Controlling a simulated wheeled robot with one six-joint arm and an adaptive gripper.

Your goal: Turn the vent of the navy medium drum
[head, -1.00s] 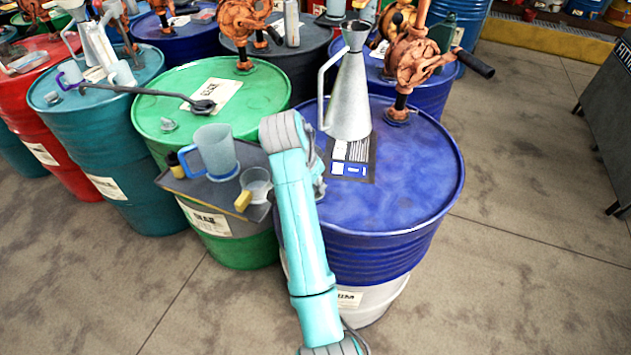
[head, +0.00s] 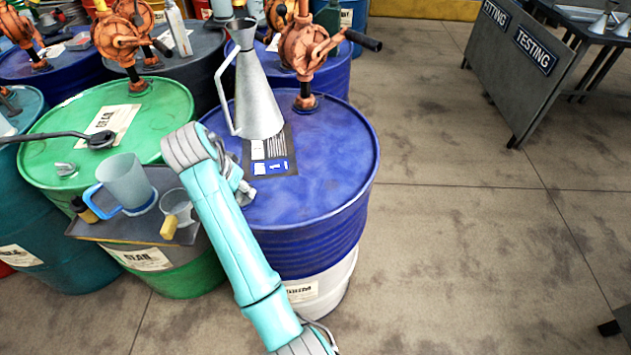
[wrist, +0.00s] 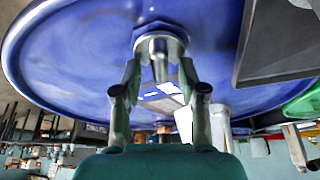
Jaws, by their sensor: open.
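The navy drum (head: 330,180) stands upright in the middle of the head view. My gripper (wrist: 160,72) is open, with one finger on each side of the vent's stem. Whether the fingers touch it I cannot tell. In the head view my turquoise arm reaches the drum's left edge and largely hides the gripper and vent.
A grey shelf (head: 85,224) with a blue-handled jug (head: 125,183) and a small cup (head: 177,210) sits close left, by the green drum (head: 60,118). An orange hand pump (head: 305,50) rises at the lid's back.

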